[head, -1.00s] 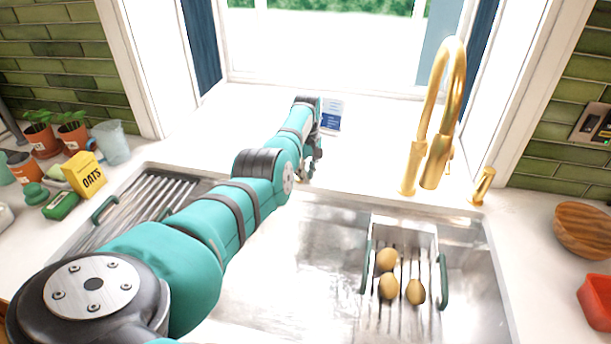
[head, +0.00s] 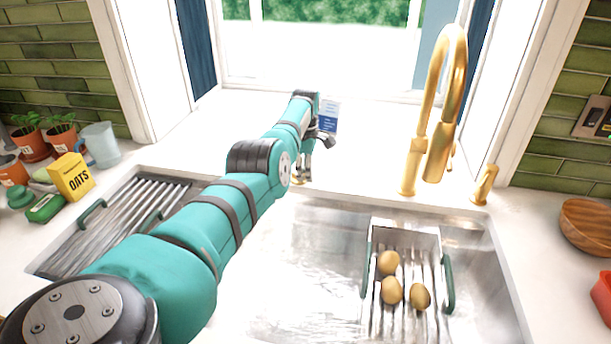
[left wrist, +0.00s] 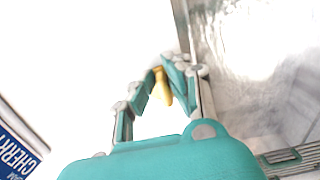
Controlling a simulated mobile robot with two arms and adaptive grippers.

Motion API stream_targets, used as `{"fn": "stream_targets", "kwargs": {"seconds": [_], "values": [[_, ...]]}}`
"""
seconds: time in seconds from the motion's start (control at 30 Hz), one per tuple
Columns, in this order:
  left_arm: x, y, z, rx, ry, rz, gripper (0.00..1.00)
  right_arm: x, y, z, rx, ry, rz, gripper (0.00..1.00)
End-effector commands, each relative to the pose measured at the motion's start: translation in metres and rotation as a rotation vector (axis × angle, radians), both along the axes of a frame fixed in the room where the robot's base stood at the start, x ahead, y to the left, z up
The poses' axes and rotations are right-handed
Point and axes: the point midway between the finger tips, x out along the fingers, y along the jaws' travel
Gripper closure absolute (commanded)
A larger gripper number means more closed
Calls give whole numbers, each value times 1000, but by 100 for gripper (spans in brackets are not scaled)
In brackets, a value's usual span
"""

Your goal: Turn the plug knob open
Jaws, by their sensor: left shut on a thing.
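The plug knob (left wrist: 162,88) is a small gold piece between the fingers of my left gripper (left wrist: 161,76) in the left wrist view. The fingers point away from the camera and are shut on it; they hide part of it. In the head view my left gripper (head: 305,170) is low at the counter strip behind the sink's back edge, with its fingers pointing down. The knob is mostly hidden by the fingers there, and I cannot tell how far it is turned. My right gripper is not in view.
The sink (head: 310,235) lies in front of the gripper, with a rack (head: 448,285) holding three brown, egg-shaped items. A gold faucet (head: 410,165) stands right. An oats box (head: 72,178) stands left.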

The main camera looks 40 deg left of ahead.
Motion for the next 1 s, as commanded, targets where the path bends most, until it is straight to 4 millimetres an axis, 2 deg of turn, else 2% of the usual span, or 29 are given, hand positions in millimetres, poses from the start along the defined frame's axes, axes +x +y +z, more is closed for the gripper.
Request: {"fn": "stream_targets", "kwargs": {"seconds": [0.5,0.53,0.67,1.0], "values": [[1,2,2,5,-5,18,100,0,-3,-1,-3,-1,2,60],[1,2,2,5,-5,18,83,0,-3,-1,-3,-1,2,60],[1,2,2,3,-4,17,66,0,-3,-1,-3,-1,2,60],[1,1,4,2,-1,15,64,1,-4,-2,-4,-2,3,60]]}}
